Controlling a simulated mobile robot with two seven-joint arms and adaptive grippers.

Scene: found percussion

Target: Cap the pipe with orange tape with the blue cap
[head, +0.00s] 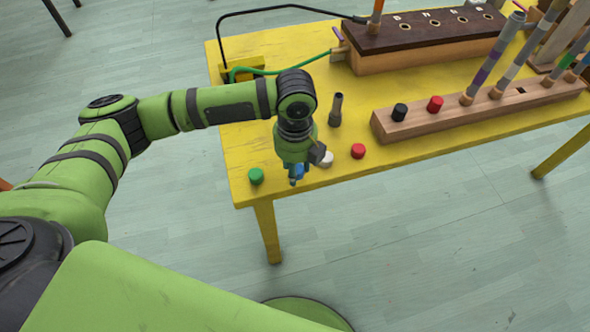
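The blue cap (299,171) shows at the tip of my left gripper (297,174), near the table's front left corner. Gripper parts cover some of it, and I cannot tell whether the fingers are closed on it or stand around it. A pipe with orange colour (377,11) stands upright at the left end of the dark-topped wooden box; its upper part is cut off by the picture's top edge. My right gripper is not in view.
The yellow table (245,135) also holds a green cap (256,175), a white cap (326,160), a red cap (358,151) and a short dark tube (336,109). A wooden rack (420,123) holds caps and taped pipes. A green hose (285,70) runs to the dark-topped box (400,58).

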